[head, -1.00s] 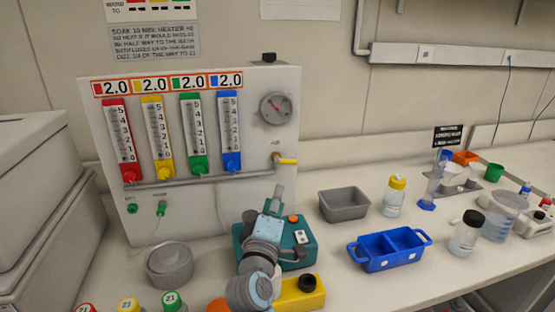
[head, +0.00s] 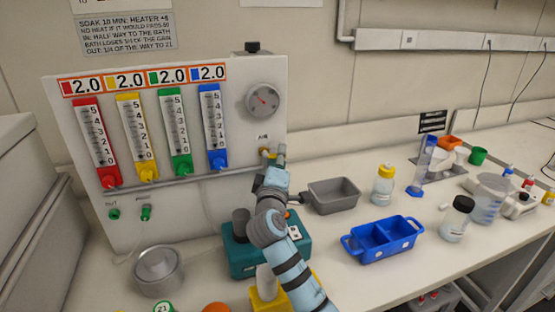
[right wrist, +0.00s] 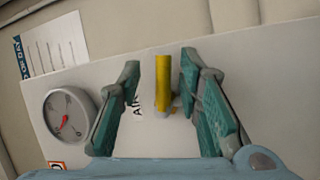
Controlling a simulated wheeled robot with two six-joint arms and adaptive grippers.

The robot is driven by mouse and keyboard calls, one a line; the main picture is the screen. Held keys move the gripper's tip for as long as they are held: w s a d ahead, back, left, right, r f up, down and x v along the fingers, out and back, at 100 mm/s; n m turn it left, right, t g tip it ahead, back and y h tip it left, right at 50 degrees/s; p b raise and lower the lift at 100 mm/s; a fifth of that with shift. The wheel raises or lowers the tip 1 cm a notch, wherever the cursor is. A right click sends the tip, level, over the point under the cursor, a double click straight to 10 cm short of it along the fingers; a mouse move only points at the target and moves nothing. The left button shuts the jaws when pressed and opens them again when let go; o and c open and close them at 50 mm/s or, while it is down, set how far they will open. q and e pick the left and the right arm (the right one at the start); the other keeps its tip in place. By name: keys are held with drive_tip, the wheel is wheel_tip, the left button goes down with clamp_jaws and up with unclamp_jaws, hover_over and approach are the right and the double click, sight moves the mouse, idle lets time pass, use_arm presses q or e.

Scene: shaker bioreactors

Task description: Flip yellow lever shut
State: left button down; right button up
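The yellow lever (right wrist: 162,85) is on the front of the white gauge panel (head: 130,215), below the round dial (head: 262,99). In the right wrist view it stands between the two teal fingers of my right gripper (right wrist: 160,60), with a gap on each side. In the head view my right gripper (head: 278,157) is at the valve and hides most of the lever; only a bit of yellow (head: 265,151) shows. The right gripper is open and empty. My left gripper is not in view.
A teal device (head: 240,262) stands under my right arm. To the right are a grey bin (head: 334,196), a yellow-capped bottle (head: 383,186) and a blue tray (head: 383,240). A grey metal container (head: 158,270) stands at the left. Four coloured flow tubes line the panel.

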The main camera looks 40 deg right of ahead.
drive_tip(key=shift+w+d+f, duration=0.15)
drive_tip(key=shift+w+f, duration=0.05)
drive_tip(key=c, duration=0.6)
clamp_jaws()
drive_tip(key=n, duration=0.1)
drive_tip(key=n+t, duration=0.1)
drive_tip(key=shift+r+n+p, duration=0.3)
drive_tip(key=shift+o, duration=2.3)
unclamp_jaws()
drive_tip(key=shift+o, duration=0.7)
drive_tip(key=shift+a+r, duration=0.1)
drive_tip(key=shift+a, duration=0.1)
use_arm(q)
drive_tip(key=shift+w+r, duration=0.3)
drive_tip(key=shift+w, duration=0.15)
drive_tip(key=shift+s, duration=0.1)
use_arm(e)
drive_tip(key=shift+s, duration=0.1)
